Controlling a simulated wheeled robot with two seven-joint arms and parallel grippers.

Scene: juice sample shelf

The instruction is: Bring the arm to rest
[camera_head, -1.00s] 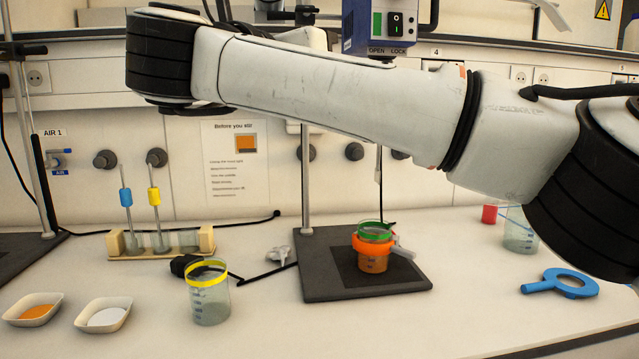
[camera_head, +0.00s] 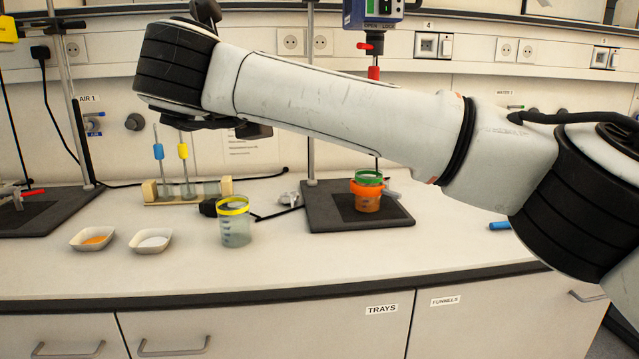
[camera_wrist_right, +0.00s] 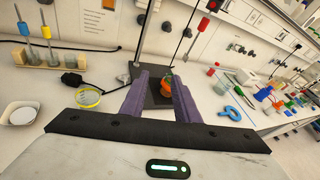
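My right arm (camera_head: 340,110) reaches in from the right in the head view and spans the picture above the bench. Its gripper is not clearly seen there. In the right wrist view the right gripper (camera_wrist_right: 162,80) has two purple fingers set apart, with nothing held between them. It is up in the air, with the bench beyond and below. My left gripper is in neither view. A cup with an orange ring and a green rim (camera_head: 367,195) stands on the dark stand base (camera_head: 322,219), and shows beyond the fingertips in the wrist view.
A yellow-rimmed beaker (camera_head: 235,231), two white dishes (camera_head: 92,239) (camera_head: 150,242) and a tube rack (camera_head: 150,192) stand on the bench. A blue ring tool (camera_wrist_right: 230,113) lies to the right. The bench front edge (camera_head: 270,292) is bare, with drawers below.

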